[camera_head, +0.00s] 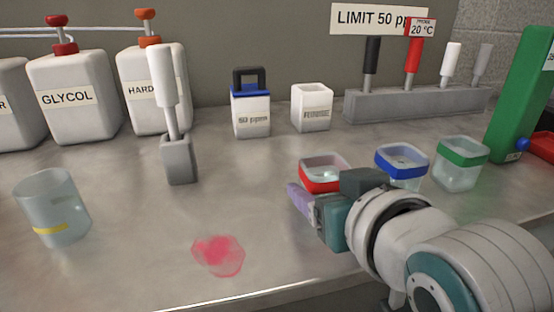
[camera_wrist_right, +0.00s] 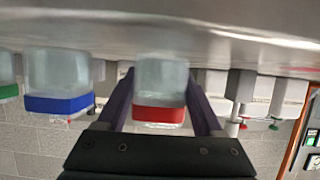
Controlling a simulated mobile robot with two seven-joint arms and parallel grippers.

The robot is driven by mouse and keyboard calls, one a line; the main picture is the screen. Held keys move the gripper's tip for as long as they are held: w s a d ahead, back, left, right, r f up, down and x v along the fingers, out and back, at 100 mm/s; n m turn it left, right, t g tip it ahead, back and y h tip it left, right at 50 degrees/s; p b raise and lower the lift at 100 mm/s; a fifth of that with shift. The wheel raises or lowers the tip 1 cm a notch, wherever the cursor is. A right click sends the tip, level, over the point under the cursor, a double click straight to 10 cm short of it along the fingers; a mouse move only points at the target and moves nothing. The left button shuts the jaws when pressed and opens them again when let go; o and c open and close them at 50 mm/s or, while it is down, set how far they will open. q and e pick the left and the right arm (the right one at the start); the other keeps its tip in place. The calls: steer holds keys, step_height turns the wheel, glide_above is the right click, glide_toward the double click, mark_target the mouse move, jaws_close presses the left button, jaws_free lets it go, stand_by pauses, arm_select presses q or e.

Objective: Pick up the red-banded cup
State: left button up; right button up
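The red-banded cup (camera_head: 325,186) is clear with a red band near its rim. It stands on the metal counter, partly hidden behind my right gripper (camera_head: 302,198) in the head view. In the right wrist view, which is upside down, the cup (camera_wrist_right: 160,82) appears between the two fingers of my right gripper (camera_wrist_right: 160,92). The fingers are open, one on each side of the cup. I cannot tell whether either finger touches it. My left gripper is not in view.
A blue-banded cup (camera_head: 402,155) and a green-banded cup (camera_head: 462,153) stand close to the right. A yellow-banded beaker (camera_head: 55,228) stands left. A pink spill (camera_head: 218,254) lies near the front edge. White containers (camera_head: 312,108) and a handle rack (camera_head: 415,104) stand behind.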

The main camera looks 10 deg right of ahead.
steer(key=c, duration=1)
steer(key=shift+o, duration=0.2)
